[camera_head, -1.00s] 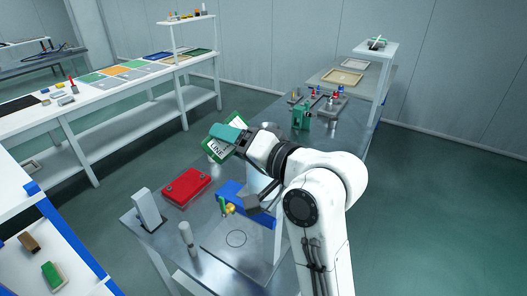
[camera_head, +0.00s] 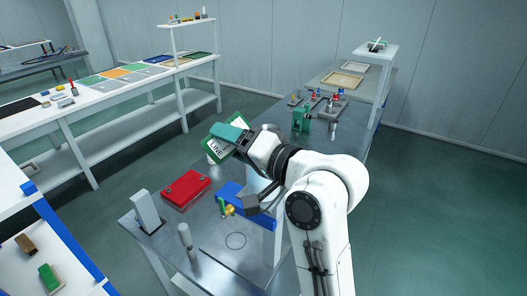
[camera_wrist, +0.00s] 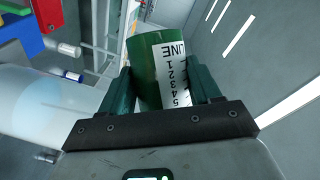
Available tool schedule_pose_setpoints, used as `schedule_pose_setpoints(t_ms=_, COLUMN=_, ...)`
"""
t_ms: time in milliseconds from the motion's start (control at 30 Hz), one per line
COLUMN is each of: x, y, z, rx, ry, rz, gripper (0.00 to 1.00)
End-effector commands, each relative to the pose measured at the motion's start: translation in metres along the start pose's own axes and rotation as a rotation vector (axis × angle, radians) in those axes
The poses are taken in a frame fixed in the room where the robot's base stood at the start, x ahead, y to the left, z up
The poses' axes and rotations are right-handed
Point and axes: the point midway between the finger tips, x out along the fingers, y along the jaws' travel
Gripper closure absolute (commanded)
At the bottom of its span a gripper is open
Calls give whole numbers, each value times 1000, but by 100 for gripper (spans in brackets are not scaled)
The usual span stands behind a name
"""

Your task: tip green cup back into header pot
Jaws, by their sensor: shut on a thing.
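My gripper (camera_head: 228,133) is shut on the green cup (camera_head: 240,119), which has a white label reading LINE. It is held tilted above the metal bench. In the wrist view, the green cup (camera_wrist: 146,75) sits between the two dark green fingers of my gripper (camera_wrist: 160,88), its label showing numbers. A large pale, translucent cylinder (camera_wrist: 45,105), perhaps the header pot, is left of the cup in the wrist view. In the head view, a pale shape (camera_head: 262,184) behind my arm may be the same pot, mostly hidden. The cup's contents are not visible.
A red box (camera_head: 186,188) and a blue block (camera_head: 251,208) with a brass fitting lie on the bench (camera_head: 210,240). Grey upright posts (camera_head: 147,208) stand at its near left. A green fixture (camera_head: 302,118) and small bottles stand farther back.

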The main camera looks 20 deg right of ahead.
Motion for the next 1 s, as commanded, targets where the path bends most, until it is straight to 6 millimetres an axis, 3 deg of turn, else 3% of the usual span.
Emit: schedule_pose_setpoints(t_ms=1000, x=0, y=-1, z=-1, rx=65, ry=10, rz=-28, gripper=78)
